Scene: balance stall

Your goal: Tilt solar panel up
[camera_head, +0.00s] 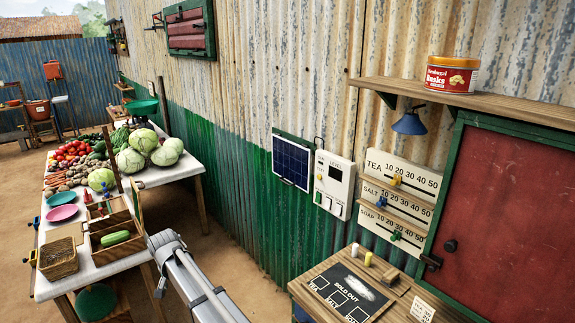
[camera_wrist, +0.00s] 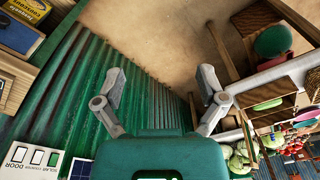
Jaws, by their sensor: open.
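The solar panel (camera_head: 291,162) is a dark blue gridded rectangle with a pale frame. In the head view it is mounted on the corrugated wall in front of a green board, and looks steep, nearly flat to the wall. The head view shows my arm but not the gripper.
A vegetable table (camera_head: 180,172) stands left of my arm in the head view. Price rails (camera_head: 404,175) and a shelf (camera_head: 470,98) are on the wall. Bare ground lies between the table and the wall.

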